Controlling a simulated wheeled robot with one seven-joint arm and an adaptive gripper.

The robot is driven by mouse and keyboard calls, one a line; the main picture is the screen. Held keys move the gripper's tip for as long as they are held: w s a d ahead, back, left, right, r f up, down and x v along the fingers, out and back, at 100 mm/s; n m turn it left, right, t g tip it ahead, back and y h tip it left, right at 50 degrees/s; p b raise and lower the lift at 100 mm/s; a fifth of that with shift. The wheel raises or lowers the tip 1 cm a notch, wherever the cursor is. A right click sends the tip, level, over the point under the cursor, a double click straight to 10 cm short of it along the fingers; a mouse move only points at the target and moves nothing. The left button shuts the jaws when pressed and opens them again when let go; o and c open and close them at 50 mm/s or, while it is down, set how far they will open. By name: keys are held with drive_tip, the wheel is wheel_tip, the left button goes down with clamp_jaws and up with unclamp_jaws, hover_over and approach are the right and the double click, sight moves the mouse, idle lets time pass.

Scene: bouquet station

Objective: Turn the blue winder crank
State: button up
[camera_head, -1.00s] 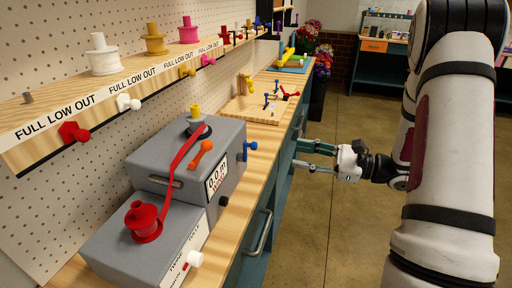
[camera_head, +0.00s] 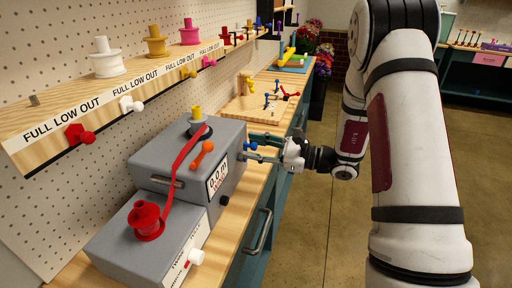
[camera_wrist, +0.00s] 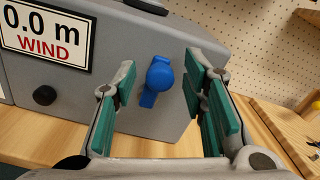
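The blue winder crank (camera_head: 250,146) sticks out from the right end face of the grey winder box (camera_head: 226,170). In the wrist view a gap shows between the crank and each finger; I cannot tell the exact depth. The box's label (camera_wrist: 46,32) reads "0.0 m WIND".
An orange handle (camera_head: 203,153) sits on the winder box. Red ribbon (camera_head: 179,168) runs from a red spool (camera_head: 146,220) to the box top. The floor (camera_head: 300,230) to the right is clear.

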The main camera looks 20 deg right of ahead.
clamp_jaws()
drive_tip(key=shift+w, duration=0.1)
drive_tip(key=m, duration=0.2)
drive_tip(key=w+d+m, duration=0.1)
drive_tip(key=m, duration=0.1)
drive_tip(key=shift+w+f, duration=0.1)
drive_tip(key=shift+w, duration=0.05)
drive_tip(key=m, duration=0.2)
drive_tip(key=w+m, duration=0.1)
drive_tip(key=m, duration=0.1)
drive_tip(key=d+f+m, duration=0.1)
drive_tip(key=m, duration=0.1)
drive_tip(key=shift+w+f, duration=0.1)
drive_tip(key=shift+w, duration=0.1)
drive_tip(key=f+m, duration=0.1)
drive_tip(key=m, duration=0.2)
drive_tip(key=f+m, duration=0.1)
drive_tip(key=m, duration=0.2)
drive_tip(key=f+m+p, duration=0.1)
drive_tip(key=m, duration=0.2)
drive_tip(key=shift+w+d+f+m, duration=0.2)
drive_tip(key=shift+w+f+m, duration=0.1)
drive_tip(key=shift+w, duration=0.1)
drive_tip(key=shift+s+a+f+m, duration=0.1)
drive_tip(key=shift+f+m, duration=0.15)
drive_tip(key=shift+m, duration=0.5)
drive_tip(key=shift+s+f+m, duration=0.1)
drive_tip(key=shift+f+m, duration=0.15)
drive_tip(key=shift+m, duration=0.5)
